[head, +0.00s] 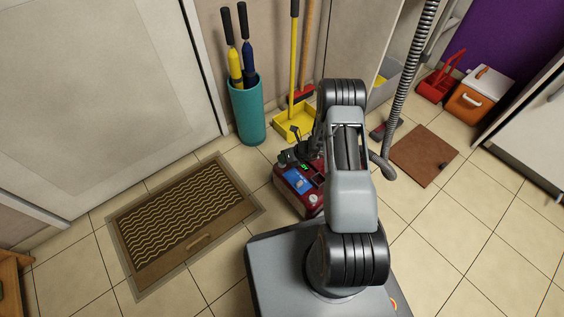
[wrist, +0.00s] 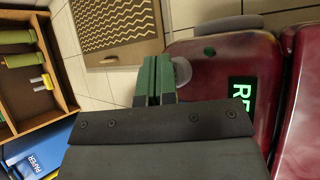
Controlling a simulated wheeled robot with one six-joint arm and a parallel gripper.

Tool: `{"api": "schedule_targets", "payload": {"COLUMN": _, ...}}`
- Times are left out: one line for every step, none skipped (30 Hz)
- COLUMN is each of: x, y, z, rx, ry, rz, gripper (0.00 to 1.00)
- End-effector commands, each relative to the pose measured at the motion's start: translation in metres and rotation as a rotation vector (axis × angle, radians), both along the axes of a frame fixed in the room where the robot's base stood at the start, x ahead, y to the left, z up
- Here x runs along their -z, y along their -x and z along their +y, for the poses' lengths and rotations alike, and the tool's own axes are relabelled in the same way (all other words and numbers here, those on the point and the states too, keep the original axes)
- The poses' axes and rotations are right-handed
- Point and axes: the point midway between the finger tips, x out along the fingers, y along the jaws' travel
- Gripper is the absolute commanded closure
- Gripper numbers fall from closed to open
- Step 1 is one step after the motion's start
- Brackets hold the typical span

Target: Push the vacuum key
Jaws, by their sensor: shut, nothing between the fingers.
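The red vacuum (head: 310,198) stands on the floor beyond my base, partly hidden by my arm. Its top carries a blue panel (head: 297,180) and a small green-lit spot. A small dark green round spot (wrist: 209,51) and a pale round disc (wrist: 183,70) show near my fingertips. I cannot tell which is the vacuum key. My gripper (wrist: 155,76) is shut and empty, over the vacuum's edge beside the disc; contact cannot be told.
A brown doormat (head: 185,222) lies left of the vacuum. A teal bin (head: 248,112) with umbrellas and a yellow dustpan (head: 294,122) stand behind it. A grey ribbed hose (head: 405,75) hangs to the right. Tiles at front right are clear.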

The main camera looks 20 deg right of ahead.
Motion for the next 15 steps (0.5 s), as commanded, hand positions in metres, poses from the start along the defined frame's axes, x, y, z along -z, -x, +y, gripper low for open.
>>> {"api": "schedule_targets", "payload": {"x": -0.001, "y": 0.000, "z": 0.000, "rx": 0.000, "ry": 0.000, "rz": 0.000, "gripper": 1.00}}
{"api": "schedule_targets", "payload": {"x": -0.001, "y": 0.000, "z": 0.000, "rx": 0.000, "ry": 0.000, "rz": 0.000, "gripper": 1.00}}
{"api": "schedule_targets", "payload": {"x": -0.001, "y": 0.000, "z": 0.000, "rx": 0.000, "ry": 0.000, "rz": 0.000, "gripper": 1.00}}
{"api": "schedule_targets", "payload": {"x": -0.001, "y": 0.000, "z": 0.000, "rx": 0.000, "ry": 0.000, "rz": 0.000, "gripper": 1.00}}
{"api": "schedule_targets", "payload": {"x": -0.001, "y": 0.000, "z": 0.000, "rx": 0.000, "ry": 0.000, "rz": 0.000, "gripper": 1.00}}
{"api": "schedule_targets", "payload": {"x": -0.001, "y": 0.000, "z": 0.000, "rx": 0.000, "ry": 0.000, "rz": 0.000, "gripper": 1.00}}
{"api": "schedule_targets", "payload": {"x": -0.001, "y": 0.000, "z": 0.000, "rx": 0.000, "ry": 0.000, "rz": 0.000, "gripper": 1.00}}
{"api": "schedule_targets", "payload": {"x": -0.001, "y": 0.000, "z": 0.000, "rx": 0.000, "ry": 0.000, "rz": 0.000, "gripper": 1.00}}
{"api": "schedule_targets", "payload": {"x": -0.002, "y": 0.000, "z": 0.000, "rx": 0.000, "ry": 0.000, "rz": 0.000, "gripper": 1.00}}
{"api": "schedule_targets", "payload": {"x": -0.002, "y": 0.000, "z": 0.000, "rx": 0.000, "ry": 0.000, "rz": 0.000, "gripper": 1.00}}
{"api": "schedule_targets", "payload": {"x": -0.003, "y": 0.000, "z": 0.000, "rx": 0.000, "ry": 0.000, "rz": 0.000, "gripper": 1.00}}
{"api": "schedule_targets", "payload": {"x": -0.005, "y": 0.000, "z": 0.000, "rx": 0.000, "ry": 0.000, "rz": 0.000, "gripper": 1.00}}
{"api": "schedule_targets", "payload": {"x": -0.007, "y": 0.000, "z": 0.000, "rx": 0.000, "ry": 0.000, "rz": 0.000, "gripper": 1.00}}
{"api": "schedule_targets", "payload": {"x": -0.009, "y": 0.000, "z": 0.000, "rx": 0.000, "ry": 0.000, "rz": 0.000, "gripper": 1.00}}
{"api": "schedule_targets", "payload": {"x": -0.012, "y": 0.000, "z": 0.000, "rx": 0.000, "ry": 0.000, "rz": 0.000, "gripper": 1.00}}
